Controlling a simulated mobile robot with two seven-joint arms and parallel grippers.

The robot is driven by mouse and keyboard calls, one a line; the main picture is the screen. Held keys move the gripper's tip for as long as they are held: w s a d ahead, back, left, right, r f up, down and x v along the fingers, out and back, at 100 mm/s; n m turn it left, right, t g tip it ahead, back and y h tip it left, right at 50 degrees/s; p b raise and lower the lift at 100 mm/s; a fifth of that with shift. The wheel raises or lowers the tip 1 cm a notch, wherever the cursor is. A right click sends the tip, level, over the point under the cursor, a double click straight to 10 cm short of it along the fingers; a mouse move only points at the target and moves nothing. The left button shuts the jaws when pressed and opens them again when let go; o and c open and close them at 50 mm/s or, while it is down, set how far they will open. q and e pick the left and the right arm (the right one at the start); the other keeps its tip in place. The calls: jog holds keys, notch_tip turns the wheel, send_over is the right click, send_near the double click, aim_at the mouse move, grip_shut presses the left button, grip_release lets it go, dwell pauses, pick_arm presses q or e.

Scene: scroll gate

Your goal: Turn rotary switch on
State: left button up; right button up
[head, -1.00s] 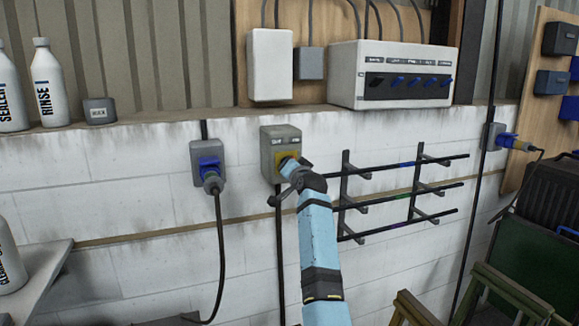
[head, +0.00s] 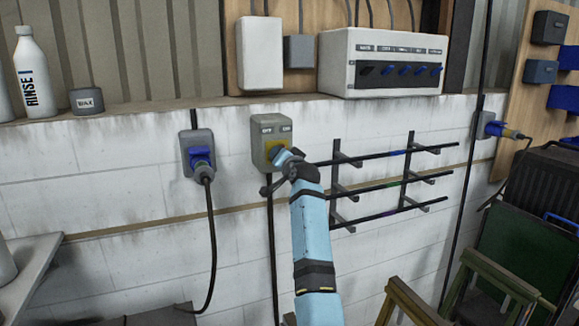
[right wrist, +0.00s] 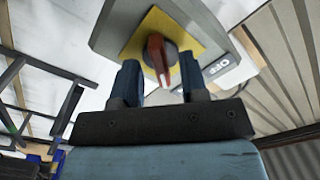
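The rotary switch is a grey wall box (head: 258,150) with a yellow plate, labelled OFF and ON along its top in the head view. In the right wrist view its yellow plate (right wrist: 183,37) carries a red knob (right wrist: 157,52) with a white mark near its lower end. My right gripper (head: 284,161) is at the switch and hides the knob in the head view. In the right wrist view the gripper (right wrist: 160,82) is open, its two dark blue fingers on either side of the knob's lower end. Contact with the knob cannot be told. My left gripper is out of view.
A blue socket with a plug (head: 201,158) is left of the switch. A rack with black rods (head: 385,185) is close on the right. A ledge above holds a white control box (head: 342,65), a RINSE bottle (head: 36,85) and a WAX tin (head: 87,101).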

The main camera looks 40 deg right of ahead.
jog(key=b+v, duration=0.2)
jog(key=v, duration=1)
jog(key=shift+s+a+b, duration=0.15)
jog(key=shift+s+b, duration=0.2)
jog(key=shift+b, duration=0.05)
jog(key=s+a+f+n+g+y, duration=0.1)
jog(key=s+a+f+n, duration=0.25)
jog(key=f, duration=0.65)
jog(key=s+a+f+n+g+y, duration=0.1)
jog(key=s+a+f+n, duration=0.3)
jog(key=f, duration=0.6)
jog(key=s+a+f+n+g+y, duration=0.15)
jog(key=a+f, duration=0.35)
jog(key=f, duration=0.5)
jog(key=s+a+f+n+g+y, duration=0.1)
jog(key=s+a+f, duration=0.3)
jog(key=s+f, duration=0.2)
jog(key=s+a+f+n+g+y, duration=0.1)
jog(key=s+a+f, duration=0.4)
jog(key=s, duration=0.6)
jog(key=s+a+f+n+g+y, duration=0.1)
jog(key=s+a+f+n, duration=0.1)
jog(key=s+a+f, duration=0.3)
jog(key=s+f, duration=0.3)
jog(key=s, duration=0.1)
jog(key=shift+f+n+y, duration=0.2)
jog(key=shift+n+y, duration=0.15)
jog(key=shift+n, duration=0.05)
jog(key=shift+a, duration=0.1)
